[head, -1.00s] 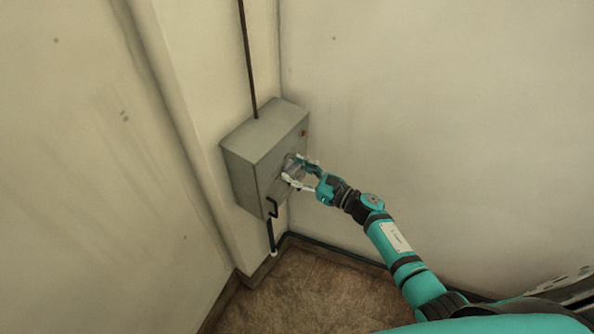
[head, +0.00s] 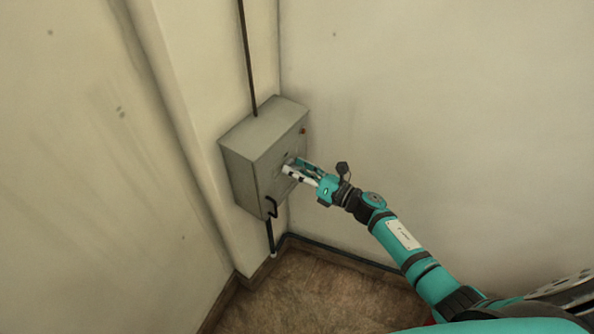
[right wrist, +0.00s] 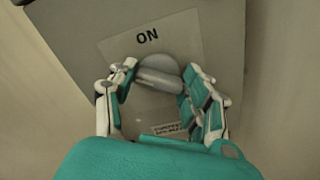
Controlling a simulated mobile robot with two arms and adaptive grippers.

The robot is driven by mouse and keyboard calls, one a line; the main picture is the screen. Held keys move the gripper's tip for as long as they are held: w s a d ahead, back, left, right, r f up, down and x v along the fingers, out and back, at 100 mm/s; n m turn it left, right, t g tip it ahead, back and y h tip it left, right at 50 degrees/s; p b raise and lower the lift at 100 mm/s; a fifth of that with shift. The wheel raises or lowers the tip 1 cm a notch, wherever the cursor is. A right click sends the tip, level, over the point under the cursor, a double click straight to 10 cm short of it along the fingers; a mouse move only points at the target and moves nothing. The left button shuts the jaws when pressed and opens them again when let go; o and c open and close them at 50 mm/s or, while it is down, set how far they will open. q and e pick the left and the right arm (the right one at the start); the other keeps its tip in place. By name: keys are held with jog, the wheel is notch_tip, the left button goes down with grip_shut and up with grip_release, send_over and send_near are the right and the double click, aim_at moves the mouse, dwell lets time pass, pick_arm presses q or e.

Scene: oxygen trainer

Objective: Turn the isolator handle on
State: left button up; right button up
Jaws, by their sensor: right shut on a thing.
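The grey isolator box (head: 236,172) is mounted on the wall near the corner. Its round grey handle (right wrist: 158,78) shows in the right wrist view, below the word ON on a pale plate (right wrist: 180,42). My right gripper (head: 291,167) reaches the box front from the right and is shut on the handle. In the right wrist view its fingers (right wrist: 160,76) lie on either side of the handle's raised bar, which runs roughly across between them. In the head view the gripper mostly hides the handle. My left gripper is out of view.
A black bracket (head: 272,207) sticks out low on the box front. A small red indicator (head: 303,131) is at its upper right. A dark conduit (head: 246,55) runs up the wall. Walls flank the box closely; brown floor (head: 310,293) below is clear.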

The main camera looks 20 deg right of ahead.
jog(key=m, duration=1.1)
jog(key=shift+d+f, duration=0.1)
jog(key=shift+f, duration=0.05)
dwell(0.5)
jog(key=o, duration=1.2)
jog(key=shift+c, duration=0.2)
jog(key=v, duration=1.2)
jog(key=shift+f+m, duration=0.15)
jog(key=shift+m, duration=0.15)
